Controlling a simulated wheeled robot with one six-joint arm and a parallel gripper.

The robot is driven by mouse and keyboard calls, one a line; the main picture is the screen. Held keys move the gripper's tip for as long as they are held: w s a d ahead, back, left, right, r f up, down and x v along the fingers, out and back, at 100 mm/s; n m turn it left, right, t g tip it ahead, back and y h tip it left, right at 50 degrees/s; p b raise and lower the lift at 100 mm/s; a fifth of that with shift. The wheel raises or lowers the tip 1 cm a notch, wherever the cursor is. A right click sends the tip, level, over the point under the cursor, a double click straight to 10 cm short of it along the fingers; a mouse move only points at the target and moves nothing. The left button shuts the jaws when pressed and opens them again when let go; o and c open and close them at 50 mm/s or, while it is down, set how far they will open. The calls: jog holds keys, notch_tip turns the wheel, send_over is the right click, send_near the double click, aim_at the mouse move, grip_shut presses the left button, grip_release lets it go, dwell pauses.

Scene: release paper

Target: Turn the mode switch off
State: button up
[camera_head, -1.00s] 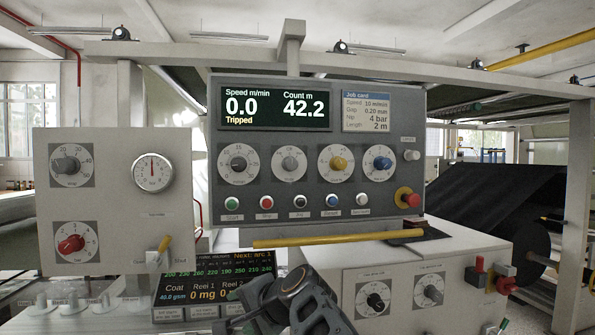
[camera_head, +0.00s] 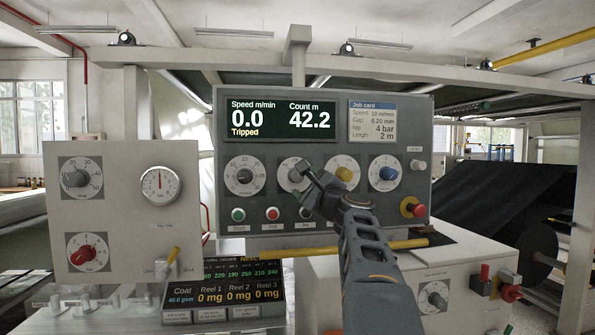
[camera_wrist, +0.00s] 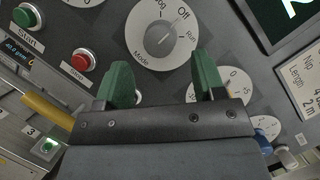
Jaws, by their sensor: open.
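The mode switch is a grey knob on a white round dial marked Jog, Off, Run and Mode. In the wrist view the knob (camera_wrist: 160,38) is just beyond my fingers, and its ridge slants to the upper right, roughly toward Off. In the head view the mode dial (camera_head: 294,172) is second from the left in the row, partly covered by my gripper (camera_head: 312,186). In the wrist view my gripper (camera_wrist: 162,66) is open and empty, its two green fingers apart below the knob, not around it.
The display (camera_head: 279,119) reads 0.0, 42.2 and Tripped. Neighbouring dials include a yellow knob (camera_head: 344,174) and a blue knob (camera_head: 388,173). Below are a green button (camera_head: 238,215) and a red button (camera_head: 273,213). A yellow bar (camera_head: 375,246) runs under the panel.

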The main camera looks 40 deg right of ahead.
aim_at(300, 178)
jog(key=shift+p+x, duration=1.1)
jog(key=shift+x, duration=1.95)
jog(key=shift+a, duration=0.1)
jog(key=c, duration=0.9)
jog(key=shift+n, duration=0.3)
jog(key=o, duration=0.9)
jog(key=b+v, duration=0.6)
jog(key=v, duration=0.8)
